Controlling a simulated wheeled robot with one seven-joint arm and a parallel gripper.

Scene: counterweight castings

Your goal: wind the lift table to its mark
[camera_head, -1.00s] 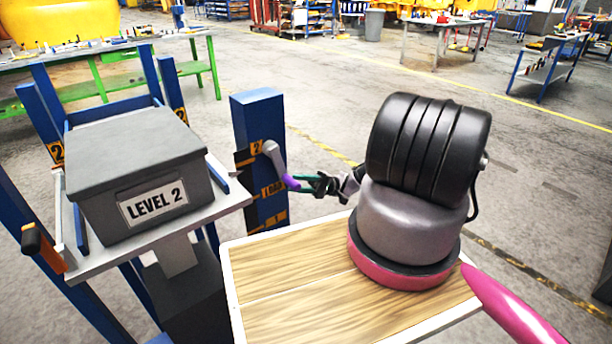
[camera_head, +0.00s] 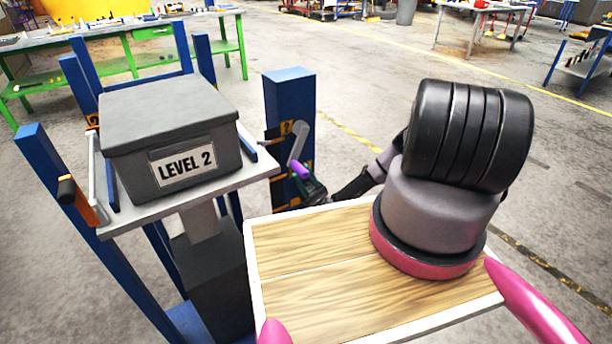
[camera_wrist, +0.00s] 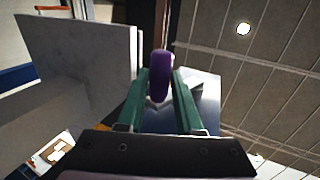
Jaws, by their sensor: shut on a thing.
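The lift table (camera_head: 262,170) is a light grey platform at the left of the head view. It bears a lidded dark grey box (camera_head: 125,170) labelled LEVEL 2. A blue post (camera_head: 290,88) stands behind its right edge, with orange marks, one reading 2; the lower marks are partly hidden. A grey crank arm (camera_head: 298,145) on the post slants down to a purple handle (camera_head: 299,169). My gripper (camera_head: 305,179) is shut on this handle. In the wrist view the purple handle (camera_wrist: 160,72) stands between the green jaws of my gripper (camera_wrist: 160,92). The table's exact height against the marks is unclear.
Blue uprights (camera_head: 48,165) surround the lift. A green-framed workbench (camera_head: 140,62) is behind. Open concrete floor (camera_head: 375,75) lies beyond the post.

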